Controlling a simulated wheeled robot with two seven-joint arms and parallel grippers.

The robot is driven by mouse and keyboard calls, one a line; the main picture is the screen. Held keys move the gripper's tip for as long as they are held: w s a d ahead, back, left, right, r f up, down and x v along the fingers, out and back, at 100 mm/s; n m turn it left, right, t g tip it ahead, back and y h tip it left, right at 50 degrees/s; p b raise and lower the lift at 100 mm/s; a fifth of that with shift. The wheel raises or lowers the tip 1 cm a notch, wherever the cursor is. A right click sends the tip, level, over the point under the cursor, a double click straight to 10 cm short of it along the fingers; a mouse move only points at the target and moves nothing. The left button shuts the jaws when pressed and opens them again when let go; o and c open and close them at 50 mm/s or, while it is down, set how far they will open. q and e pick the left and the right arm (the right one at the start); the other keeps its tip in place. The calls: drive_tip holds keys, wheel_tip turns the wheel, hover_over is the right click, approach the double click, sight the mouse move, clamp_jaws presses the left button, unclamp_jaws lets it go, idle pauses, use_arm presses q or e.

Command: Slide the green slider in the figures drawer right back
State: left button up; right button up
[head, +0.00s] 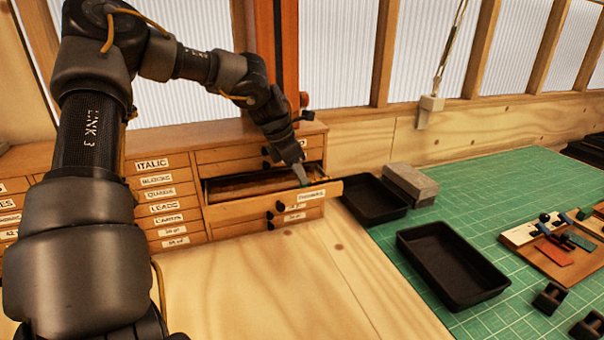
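The figures drawer (260,207) is pulled out of the wooden cabinet in the head view, and its label is small and hard to read. Its inside shows as a dark tray with a brownish strip. A small bit of green, seemingly the green slider (305,184), shows at the drawer's right front part. My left gripper (302,178) reaches down into the drawer from above, with its tips at or beside this green bit. The fingers are too small to tell whether they are open or shut on it. My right gripper is not in view.
The cabinet (165,166) has several labelled shut drawers around the open one. Black trays (455,265) and a grey block (410,182) lie on a green mat (470,195) to the right. The bare wooden bench (270,290) in front of the cabinet is clear.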

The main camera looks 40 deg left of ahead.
use_arm(q)
drive_tip(key=shift+w+d+f, duration=0.15)
drive_tip(key=shift+w+f, duration=0.05)
drive_tip(key=shift+f, duration=0.45)
drive_tip(key=shift+w+f, duration=0.1)
drive_tip(key=shift+f, duration=0.1)
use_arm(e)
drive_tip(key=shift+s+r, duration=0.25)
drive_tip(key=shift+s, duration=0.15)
use_arm(q)
drive_tip(key=shift+c, duration=0.2)
clamp_jaws()
